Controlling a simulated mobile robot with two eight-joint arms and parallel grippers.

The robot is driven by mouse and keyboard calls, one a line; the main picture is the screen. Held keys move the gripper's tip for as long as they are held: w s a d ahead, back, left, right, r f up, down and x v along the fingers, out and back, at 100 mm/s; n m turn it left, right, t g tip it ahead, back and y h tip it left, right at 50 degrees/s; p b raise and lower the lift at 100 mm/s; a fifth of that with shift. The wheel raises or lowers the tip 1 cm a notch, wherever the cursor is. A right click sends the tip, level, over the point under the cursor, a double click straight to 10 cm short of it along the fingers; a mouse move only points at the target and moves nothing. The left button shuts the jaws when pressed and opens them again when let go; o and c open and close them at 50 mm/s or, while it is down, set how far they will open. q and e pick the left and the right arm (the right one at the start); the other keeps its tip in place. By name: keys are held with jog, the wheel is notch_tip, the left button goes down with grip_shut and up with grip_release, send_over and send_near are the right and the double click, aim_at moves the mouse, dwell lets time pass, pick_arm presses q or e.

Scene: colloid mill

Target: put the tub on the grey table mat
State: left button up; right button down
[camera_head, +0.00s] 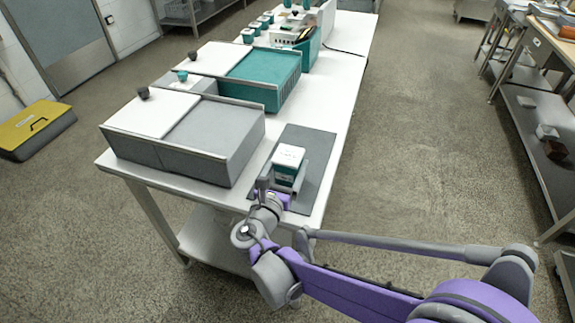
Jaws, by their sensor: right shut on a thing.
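The tub (288,165) is a small teal container with a white top and a pale label. It is upright over the grey table mat (304,139), which lies on the white table near its front right corner. My right gripper (277,190) is shut on the tub from its near side. Whether the tub's base touches the mat is hard to tell, as the gripper hides its lower part. My left gripper is not in view.
A grey machine-like box (184,135) stands just left of the mat. A teal and white box (232,70) stands behind it. A teal bin (306,48) and several small tubs are farther back. The table's right edge (343,130) is clear.

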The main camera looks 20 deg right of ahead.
jog(key=shift+f, duration=0.1)
grip_release()
jog(key=shift+s+a, duration=0.15)
jog(key=shift+s, duration=0.05)
jog(key=p+v, duration=0.1)
jog(key=v, duration=1)
jog(key=shift+s, duration=0.2)
jog(key=shift+a, duration=0.15)
